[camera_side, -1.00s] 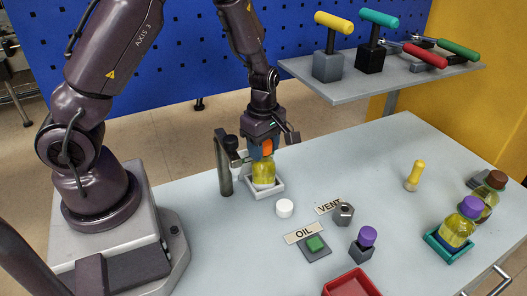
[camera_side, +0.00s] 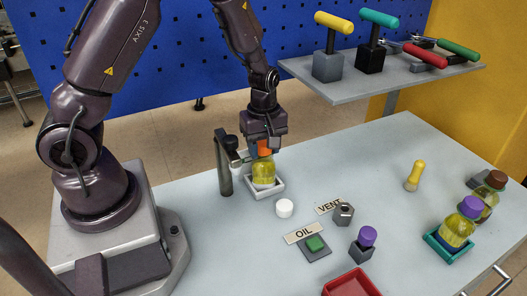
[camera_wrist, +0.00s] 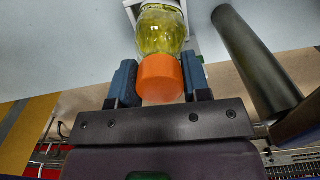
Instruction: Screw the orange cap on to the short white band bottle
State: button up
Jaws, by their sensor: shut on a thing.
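The orange cap (camera_wrist: 160,78) is between the blue-padded fingers of my gripper (camera_wrist: 158,85), which is shut on it. In the side view the cap (camera_side: 264,147) sits at the top of a short bottle of yellow-green liquid (camera_side: 263,170) with a white band low on it. The bottle stands upright in a white tray (camera_side: 278,190) beside a dark post. In the wrist view the bottle (camera_wrist: 162,35) is directly beyond the cap. The cap touches or nearly touches the bottle's neck; I cannot tell how far it is threaded.
The dark post (camera_side: 224,165) with an arm stands close left of the bottle. A white cap (camera_side: 284,208) lies in front. A purple-capped bottle (camera_side: 459,225) in a teal tray and a brown-capped bottle (camera_side: 490,193) stand at right. A red tray (camera_side: 352,283) is at the front.

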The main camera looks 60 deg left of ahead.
jog(key=shift+m, duration=0.9)
jog(key=shift+m, duration=0.8)
jog(key=shift+m, duration=0.9)
jog(key=o, duration=0.6)
jog(key=shift+n, duration=0.9)
